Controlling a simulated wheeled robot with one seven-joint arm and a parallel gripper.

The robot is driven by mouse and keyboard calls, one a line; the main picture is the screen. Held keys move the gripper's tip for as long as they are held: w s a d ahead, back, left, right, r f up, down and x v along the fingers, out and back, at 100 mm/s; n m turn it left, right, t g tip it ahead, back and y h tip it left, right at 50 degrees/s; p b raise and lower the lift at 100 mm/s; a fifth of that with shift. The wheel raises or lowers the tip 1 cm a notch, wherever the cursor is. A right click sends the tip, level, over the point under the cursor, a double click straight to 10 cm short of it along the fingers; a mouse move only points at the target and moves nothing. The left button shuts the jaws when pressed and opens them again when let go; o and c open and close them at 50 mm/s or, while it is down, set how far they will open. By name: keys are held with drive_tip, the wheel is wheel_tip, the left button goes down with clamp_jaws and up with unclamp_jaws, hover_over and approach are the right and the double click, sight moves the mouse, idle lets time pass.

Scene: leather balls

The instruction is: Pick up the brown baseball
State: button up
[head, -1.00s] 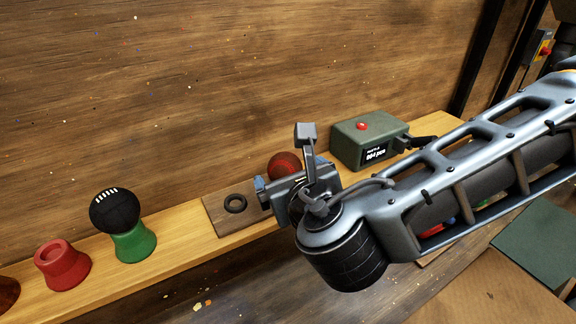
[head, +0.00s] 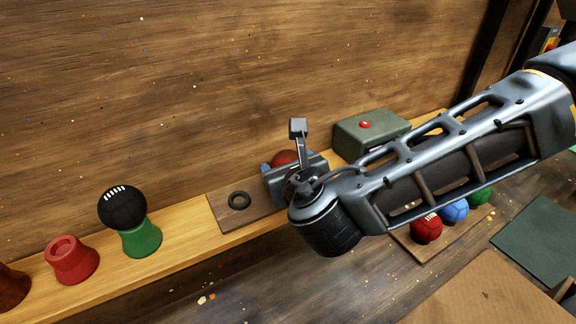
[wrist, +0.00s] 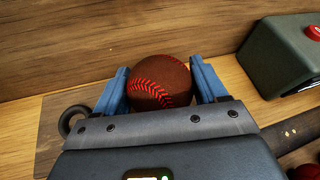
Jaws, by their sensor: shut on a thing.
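The brown baseball (wrist: 158,80) with red stitching sits between the two blue fingers of my gripper (wrist: 161,88) in the wrist view. The fingers press it from its left and right sides, so my gripper is shut on it. In the head view the brown baseball (head: 284,157) shows only its top behind my gripper (head: 290,164), over the wooden shelf. Its underside is hidden, so I cannot tell whether it touches the shelf or a support.
A black ball (head: 122,207) rests on a green stand (head: 141,239), beside an empty red stand (head: 71,260). A black ring (head: 239,201) lies left of my gripper. A green box (head: 371,134) stands close on the right. Red (head: 427,228), blue and green balls lie lower right.

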drive_tip(key=c, duration=0.4)
drive_tip(key=shift+c, duration=0.3)
drive_tip(key=shift+r, duration=0.15)
